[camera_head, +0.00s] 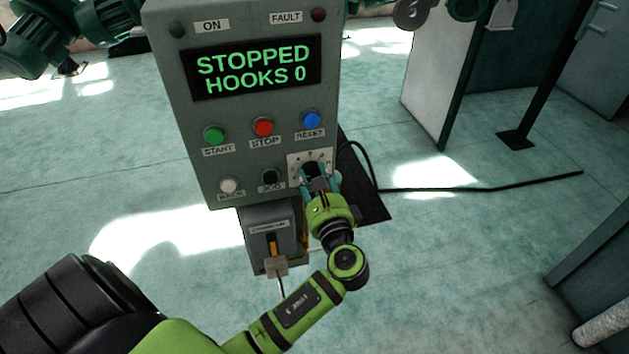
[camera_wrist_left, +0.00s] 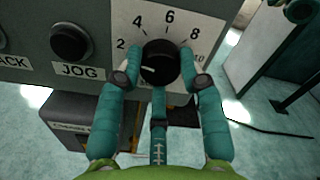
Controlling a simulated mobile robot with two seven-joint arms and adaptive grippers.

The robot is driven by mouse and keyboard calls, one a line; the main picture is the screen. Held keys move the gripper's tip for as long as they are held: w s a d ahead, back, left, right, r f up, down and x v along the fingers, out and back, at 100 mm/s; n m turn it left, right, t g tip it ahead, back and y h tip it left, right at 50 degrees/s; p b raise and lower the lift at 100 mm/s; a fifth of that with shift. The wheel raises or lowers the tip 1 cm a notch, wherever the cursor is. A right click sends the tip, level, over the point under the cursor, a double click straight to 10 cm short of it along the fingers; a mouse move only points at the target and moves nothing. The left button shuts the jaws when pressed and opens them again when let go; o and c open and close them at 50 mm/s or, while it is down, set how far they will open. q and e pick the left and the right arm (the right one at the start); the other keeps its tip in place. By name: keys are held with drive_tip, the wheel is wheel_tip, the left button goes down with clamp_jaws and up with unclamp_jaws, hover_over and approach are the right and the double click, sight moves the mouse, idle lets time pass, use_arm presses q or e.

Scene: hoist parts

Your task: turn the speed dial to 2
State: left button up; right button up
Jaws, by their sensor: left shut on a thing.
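The speed dial is a round black knob (camera_wrist_left: 160,62) on a white scale plate (camera_wrist_left: 205,22) at the lower right of the grey control panel (camera_head: 240,160). The scale shows 2, 4, 6, 8 and 10. The knob's white mark points left and slightly down, below the numeral 2; a finger partly covers the plate there. My left gripper (camera_head: 318,182) is at the dial in the head view, and its teal fingers (camera_wrist_left: 160,77) are shut on the knob's two sides in the wrist view. My right gripper is not in view.
The display (camera_head: 255,68) reads STOPPED, HOOKS 0. Green (camera_head: 214,135), red (camera_head: 264,127) and blue (camera_head: 311,120) buttons sit above the dial. The JOG button (camera_wrist_left: 71,42) is just left of it. A black cable (camera_head: 480,189) runs over the floor at right.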

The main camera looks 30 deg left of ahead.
use_arm(q)
drive_tip(key=shift+d+f, duration=0.1)
drive_tip(key=shift+f, duration=0.25)
drive_tip(key=o, duration=1.1)
drive_tip(key=shift+o, duration=0.2)
drive_tip(key=shift+w+r, duration=0.1)
drive_tip(key=shift+r, duration=0.1)
drive_tip(key=v, duration=1.2)
